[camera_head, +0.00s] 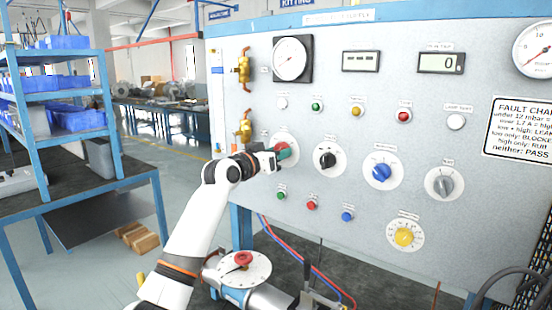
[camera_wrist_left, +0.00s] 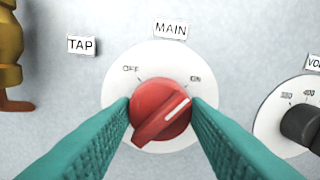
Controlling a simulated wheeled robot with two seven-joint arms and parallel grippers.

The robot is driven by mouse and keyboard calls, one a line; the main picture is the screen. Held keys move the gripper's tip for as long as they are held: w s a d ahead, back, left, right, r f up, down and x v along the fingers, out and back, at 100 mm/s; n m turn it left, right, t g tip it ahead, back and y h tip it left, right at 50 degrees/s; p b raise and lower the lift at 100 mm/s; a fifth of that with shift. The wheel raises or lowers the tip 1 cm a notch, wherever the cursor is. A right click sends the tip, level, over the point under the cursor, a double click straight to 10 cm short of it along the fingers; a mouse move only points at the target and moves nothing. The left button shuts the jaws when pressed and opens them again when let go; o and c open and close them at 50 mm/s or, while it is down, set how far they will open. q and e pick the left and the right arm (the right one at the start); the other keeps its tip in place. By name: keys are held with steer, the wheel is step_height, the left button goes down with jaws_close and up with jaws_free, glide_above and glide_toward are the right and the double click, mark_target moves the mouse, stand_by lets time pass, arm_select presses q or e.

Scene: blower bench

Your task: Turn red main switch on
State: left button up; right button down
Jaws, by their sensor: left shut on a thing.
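The red main switch (camera_wrist_left: 158,112) is a round knob with a raised grip bar on a white dial, under a MAIN label (camera_wrist_left: 171,30). Its white pointer line slants to the upper right, toward the ON mark (camera_wrist_left: 195,79). The OFF mark (camera_wrist_left: 131,69) is at the upper left. My left gripper (camera_wrist_left: 161,118) has its green fingers on both sides of the knob, shut on it. In the head view, my left gripper (camera_head: 281,155) is at the panel and covers part of the switch's dial (camera_head: 286,138). My right gripper is not in view.
A black knob (camera_head: 326,158) is close to the right of the switch, with blue and grey knobs beyond. Brass valves (camera_head: 244,70) stick out at the panel's left edge. A blue shelf stands left.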

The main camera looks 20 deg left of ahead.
arm_select(q)
steer(key=shift+f+m, duration=0.15)
steer(key=shift+m, duration=0.55)
steer(key=o, duration=1)
steer(key=shift+c, duration=0.2)
steer(key=b+v, duration=0.3)
steer(key=v, duration=0.9)
steer(key=shift+b, duration=0.3)
